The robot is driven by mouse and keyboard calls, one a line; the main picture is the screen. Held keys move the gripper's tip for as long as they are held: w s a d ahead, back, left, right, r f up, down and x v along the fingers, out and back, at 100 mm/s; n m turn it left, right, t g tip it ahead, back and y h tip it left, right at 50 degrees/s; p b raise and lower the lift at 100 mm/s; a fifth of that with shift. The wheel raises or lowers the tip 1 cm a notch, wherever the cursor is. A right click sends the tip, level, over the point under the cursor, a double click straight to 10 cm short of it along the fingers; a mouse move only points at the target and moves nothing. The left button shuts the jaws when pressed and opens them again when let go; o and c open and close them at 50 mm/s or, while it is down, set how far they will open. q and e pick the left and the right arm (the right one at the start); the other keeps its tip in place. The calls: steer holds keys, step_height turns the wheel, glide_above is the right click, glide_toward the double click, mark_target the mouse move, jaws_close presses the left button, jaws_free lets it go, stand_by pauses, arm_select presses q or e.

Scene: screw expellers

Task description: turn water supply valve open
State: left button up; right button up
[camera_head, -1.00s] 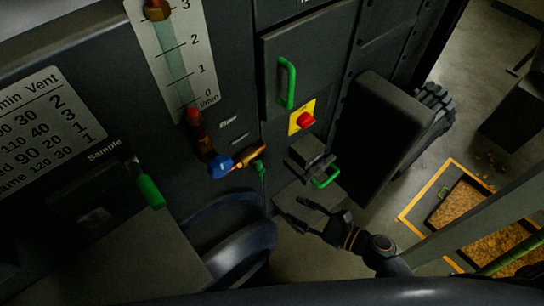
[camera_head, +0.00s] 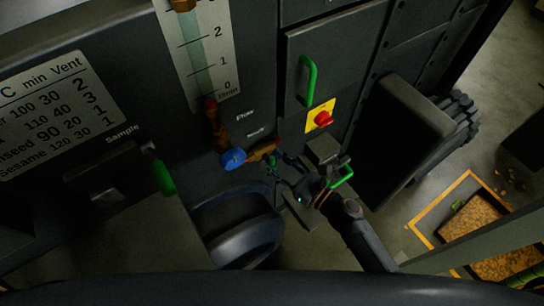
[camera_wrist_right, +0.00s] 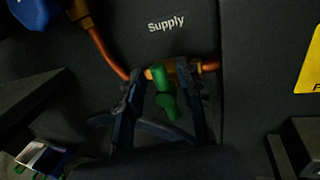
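The water supply valve's green handle (camera_wrist_right: 164,92) is on a copper pipe (camera_wrist_right: 107,53) under the "Supply" label in the right wrist view. It hangs down from a brass fitting. My right gripper (camera_wrist_right: 166,98) is open, with one finger on each side of the green handle; I cannot tell whether either finger touches it. In the head view my right gripper (camera_head: 280,171) reaches the dark panel just right of the blue knob (camera_head: 232,158), and the green handle is mostly hidden by the fingers. My left gripper is not in view.
A red knob on a yellow plate (camera_head: 320,117) and a green door handle (camera_head: 307,80) are above my right gripper. A green-handled drawer (camera_head: 342,174) is close to its right. A green sample lever (camera_head: 163,177) and a dark round basin (camera_head: 238,228) are left.

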steer(key=shift+w+a, duration=0.5)
steer(key=shift+a, duration=0.05)
jaws_close()
steer(key=n, duration=0.2)
steer(key=a+n+h, duration=0.1)
steer(key=n, duration=0.1)
steer(key=shift+s+f+g, duration=0.1)
steer(key=shift+s+g, duration=0.2)
steer(key=shift+s+a+f+n+t+h+p, duration=0.2)
steer(key=shift+f+n+h+p, duration=0.4)
steer(key=shift+n, duration=1.2)
steer(key=shift+s+a+f+n+t+h+p, duration=0.2)
steer(key=shift+n+h+p, duration=0.45)
steer(key=shift+n, duration=1.15)
steer(key=shift+s+a+f+n+t+h+p, duration=0.2)
steer(key=shift+f+n+h, duration=0.5)
steer(key=shift+n, duration=1.1)
steer(key=shift+w, duration=0.1)
